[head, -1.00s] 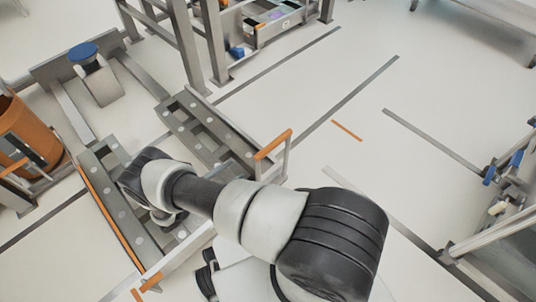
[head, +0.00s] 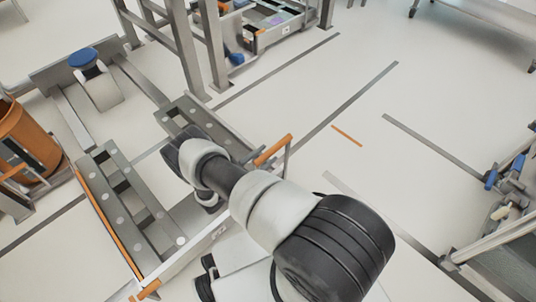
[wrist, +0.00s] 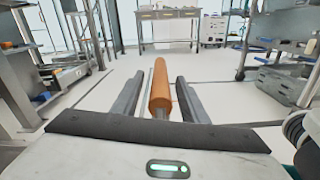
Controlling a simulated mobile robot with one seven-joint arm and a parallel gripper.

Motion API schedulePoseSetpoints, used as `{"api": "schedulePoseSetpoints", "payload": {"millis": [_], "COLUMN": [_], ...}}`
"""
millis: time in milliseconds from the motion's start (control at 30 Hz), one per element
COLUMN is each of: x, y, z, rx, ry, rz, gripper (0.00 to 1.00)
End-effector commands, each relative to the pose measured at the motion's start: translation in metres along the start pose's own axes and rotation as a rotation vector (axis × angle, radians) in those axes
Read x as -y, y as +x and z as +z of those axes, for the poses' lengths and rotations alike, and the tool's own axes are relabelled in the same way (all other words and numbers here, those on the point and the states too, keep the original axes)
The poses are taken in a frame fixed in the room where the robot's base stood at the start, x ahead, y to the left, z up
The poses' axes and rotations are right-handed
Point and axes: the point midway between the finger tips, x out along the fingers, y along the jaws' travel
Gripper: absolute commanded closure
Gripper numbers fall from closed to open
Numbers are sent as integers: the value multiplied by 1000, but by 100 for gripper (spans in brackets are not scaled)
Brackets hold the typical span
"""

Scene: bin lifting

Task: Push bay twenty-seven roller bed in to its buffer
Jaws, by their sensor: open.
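The roller bed (head: 118,192) is a low grey metal frame with round rollers and orange edging, lying on the floor at left. Its orange handle bar (head: 272,150) stands on posts at its right-hand end. A blue-topped round pad (head: 83,57), which looks like the buffer, stands at the far end of the rails, with bare rail between it and the bed. My gripper (wrist: 158,88) is open in the wrist view. An orange bar (wrist: 160,82), seemingly the handle, runs lengthwise between its fingers, with gaps on both sides. In the head view my arm hides part of the bed and most of the gripper.
An orange drum (head: 28,140) stands close left of the bed. Metal rack posts (head: 212,50) rise behind its right side. A metal frame with blue parts (head: 505,190) stands at far right. Floor between is clear, with grey lines.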

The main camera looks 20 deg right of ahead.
Motion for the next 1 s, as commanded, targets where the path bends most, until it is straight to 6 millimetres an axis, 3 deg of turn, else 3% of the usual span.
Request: {"api": "schedulePoseSetpoints", "payload": {"millis": [200,467,733,1000], "x": [0,0,0,0], "y": [17,18,18,17], "z": [0,0,0,0], "rx": [1,0,0,0], "ry": [0,0,0,0], "rz": [0,0,0,1], "gripper": [60,60,100,100]}}
